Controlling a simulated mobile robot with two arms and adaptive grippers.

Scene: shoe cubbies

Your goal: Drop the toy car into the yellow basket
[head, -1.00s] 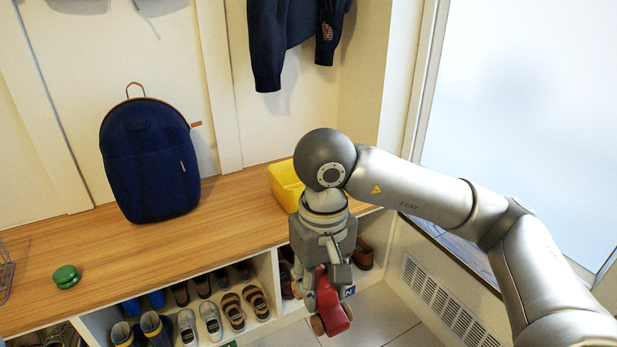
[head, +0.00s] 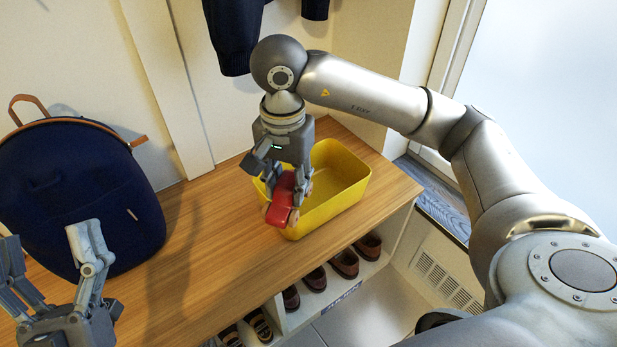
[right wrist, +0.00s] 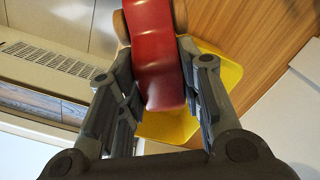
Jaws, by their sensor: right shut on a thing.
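The red toy car (head: 281,210) with tan wheels hangs from my right gripper (head: 286,182), which is shut on it. The yellow basket (head: 345,192) stands on the wooden bench, open side up. The car is at the basket's left front side in the head view; I cannot tell whether it is fully over the opening. In the right wrist view the car (right wrist: 155,50) sits between the fingers, with part of the basket (right wrist: 222,80) behind it. My left gripper (head: 47,240) is open and empty at the lower left, in front of the backpack.
A dark blue backpack (head: 75,190) leans on the wall at the left of the bench (head: 205,235). Shoes (head: 343,262) fill cubbies below. A dark garment (head: 232,35) hangs above. Bench space between backpack and basket is clear.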

